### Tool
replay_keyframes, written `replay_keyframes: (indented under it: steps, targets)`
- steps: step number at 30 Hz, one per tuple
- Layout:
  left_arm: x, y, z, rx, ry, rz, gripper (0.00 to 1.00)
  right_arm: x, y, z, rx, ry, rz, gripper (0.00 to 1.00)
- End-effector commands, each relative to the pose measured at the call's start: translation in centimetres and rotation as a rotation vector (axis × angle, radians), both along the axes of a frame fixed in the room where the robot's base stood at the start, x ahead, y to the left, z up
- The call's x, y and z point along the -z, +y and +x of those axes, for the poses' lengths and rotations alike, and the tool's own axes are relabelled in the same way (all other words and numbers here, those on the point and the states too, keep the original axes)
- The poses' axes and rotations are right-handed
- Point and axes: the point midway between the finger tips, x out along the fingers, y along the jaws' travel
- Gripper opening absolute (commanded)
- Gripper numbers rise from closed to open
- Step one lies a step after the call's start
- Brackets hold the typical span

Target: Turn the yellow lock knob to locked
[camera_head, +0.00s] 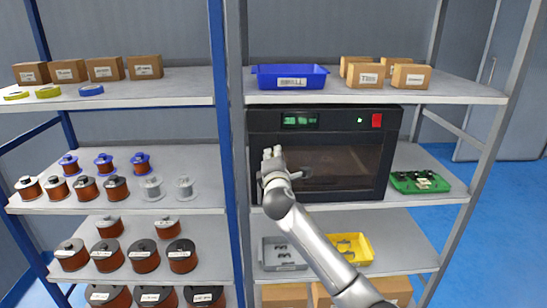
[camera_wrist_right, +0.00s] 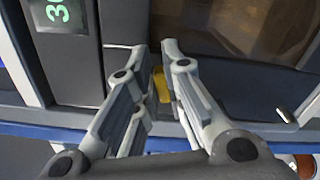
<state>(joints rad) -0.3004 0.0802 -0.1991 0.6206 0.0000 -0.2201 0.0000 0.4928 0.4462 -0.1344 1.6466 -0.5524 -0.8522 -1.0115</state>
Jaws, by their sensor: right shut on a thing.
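The coil winder is a black machine (camera_head: 330,113) with a dark window, standing on the middle shelf of the right rack. My right gripper (camera_head: 270,157) is at the left part of its front, beside the window. In the right wrist view, the yellow lock knob (camera_wrist_right: 161,86) shows between the fingers of my right gripper (camera_wrist_right: 156,52), which is shut on it. The fingers hide most of the knob, so I cannot tell its angle. In the head view the gripper covers the knob. My left gripper is not in view.
The machine has a green display (camera_head: 299,120) and a red button (camera_head: 377,120). A green tray (camera_head: 420,188) stands to its right. A blue bin (camera_head: 289,69) and boxes sit above. A grey bin (camera_head: 283,265) and a yellow bin (camera_head: 366,249) sit below. Spools fill the left rack.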

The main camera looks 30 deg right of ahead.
Motion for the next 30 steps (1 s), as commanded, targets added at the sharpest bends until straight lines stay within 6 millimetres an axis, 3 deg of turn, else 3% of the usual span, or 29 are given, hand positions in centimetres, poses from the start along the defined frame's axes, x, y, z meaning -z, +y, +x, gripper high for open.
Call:
replay_keyframes:
  steps: [12, 30]
  targets:
    - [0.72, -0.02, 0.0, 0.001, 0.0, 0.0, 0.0, 0.49, -0.1, -0.06, 0.002, -0.139, 0.229, 0.0]
    - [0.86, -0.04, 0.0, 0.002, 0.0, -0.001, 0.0, 0.53, -0.1, -0.05, 0.002, -0.178, 0.293, 0.0]
